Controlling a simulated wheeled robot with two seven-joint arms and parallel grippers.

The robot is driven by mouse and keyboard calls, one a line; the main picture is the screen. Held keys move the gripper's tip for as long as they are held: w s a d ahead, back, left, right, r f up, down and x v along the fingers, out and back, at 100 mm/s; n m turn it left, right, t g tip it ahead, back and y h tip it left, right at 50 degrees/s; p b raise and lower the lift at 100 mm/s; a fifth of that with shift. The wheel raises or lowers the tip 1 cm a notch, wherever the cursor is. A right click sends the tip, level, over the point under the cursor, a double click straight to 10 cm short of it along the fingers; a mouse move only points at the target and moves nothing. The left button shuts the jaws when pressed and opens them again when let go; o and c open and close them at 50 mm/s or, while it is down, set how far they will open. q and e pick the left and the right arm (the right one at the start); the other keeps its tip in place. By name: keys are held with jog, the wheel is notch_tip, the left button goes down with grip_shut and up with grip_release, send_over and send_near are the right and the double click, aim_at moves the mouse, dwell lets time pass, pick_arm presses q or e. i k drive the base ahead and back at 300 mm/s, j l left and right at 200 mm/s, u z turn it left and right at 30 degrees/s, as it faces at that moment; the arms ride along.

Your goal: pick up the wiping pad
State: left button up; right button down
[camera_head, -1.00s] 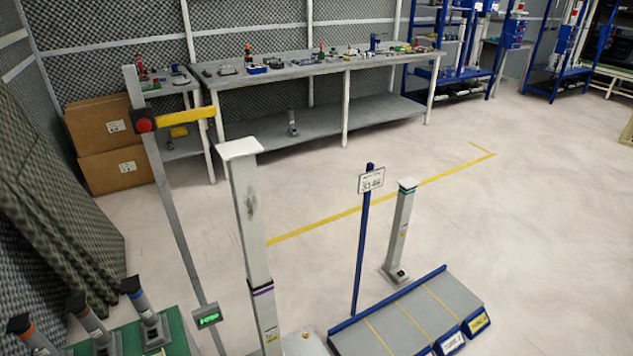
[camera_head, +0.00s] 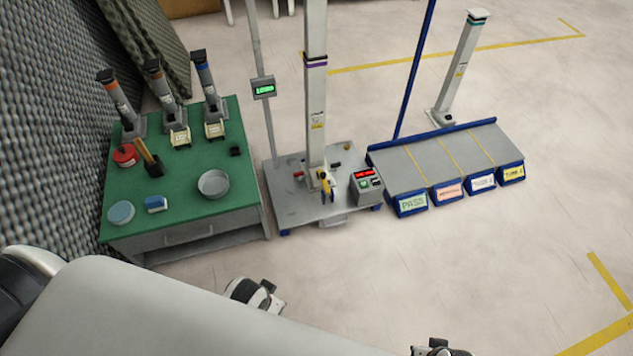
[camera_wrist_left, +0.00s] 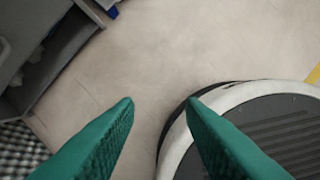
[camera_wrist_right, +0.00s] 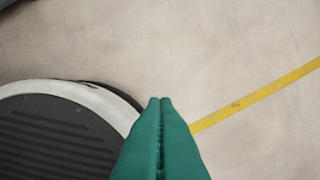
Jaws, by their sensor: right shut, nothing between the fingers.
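A small blue-and-white block (camera_head: 156,203), which looks like the wiping pad, lies near the front of the green-topped bench (camera_head: 215,194) in the head view. A light-blue round disc (camera_head: 121,213) lies just left of it; I cannot tell if it is a pad or a lid. My left gripper (camera_wrist_left: 160,104) is open and empty over the floor, its green fingers wide apart. My right gripper (camera_wrist_right: 160,100) is shut and empty, fingertips together, over the floor. Both are well away from the bench top.
The bench also holds a red tin (camera_head: 126,155), a brush (camera_head: 148,158), a grey bowl (camera_head: 213,184) and several tube holders at the back. A press stand (camera_head: 316,110) and a ramp with labelled bins (camera_head: 446,160) stand right of it. The floor ahead right is clear.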

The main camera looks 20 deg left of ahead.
aim_at(156, 203)
jog(key=k, duration=0.1)
jog(key=u, duration=1.9)
jog(key=k, duration=0.55)
jog(key=u, duration=0.25)
jog(key=i+l+u, duration=0.25)
jog(key=l+u, duration=0.3)
jog(key=i+l+u, duration=0.25)
jog(key=k+l, duration=0.1)
